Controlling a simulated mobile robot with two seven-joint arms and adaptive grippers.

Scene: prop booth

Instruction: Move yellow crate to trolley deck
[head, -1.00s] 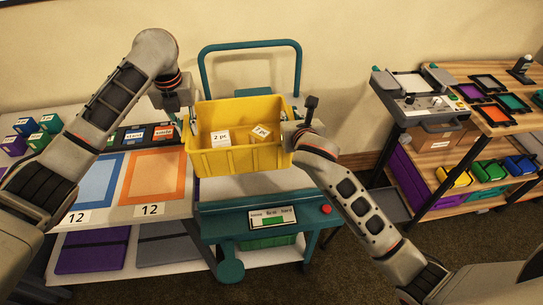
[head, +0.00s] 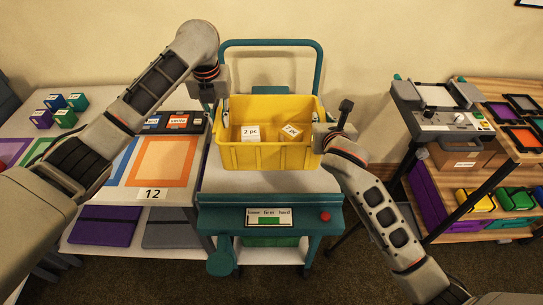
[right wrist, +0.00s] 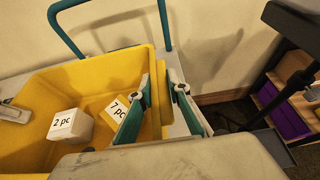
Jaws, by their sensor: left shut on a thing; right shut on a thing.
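The yellow crate (head: 266,157) is upright over the grey trolley deck (head: 272,182) in the head view. I cannot tell whether its bottom touches the deck. Two white-and-yellow blocks lie inside, a "2 pc" block (head: 250,133) and a tilted "7 pc" block (head: 290,131). My left gripper (head: 224,108) is shut on the crate's left side; its fingertips are partly hidden. My right gripper (head: 321,136) is shut on the right side. In the right wrist view its fingers (right wrist: 163,105) straddle the crate's right wall, and the blocks show inside the yellow crate (right wrist: 30,102).
The trolley's teal handle (head: 270,43) rises behind the crate. A left table (head: 186,192) with coloured frames and small boxes stands close beside the trolley. A shelf unit (head: 463,226) with trays and a control box stands at right, across a gap of carpet.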

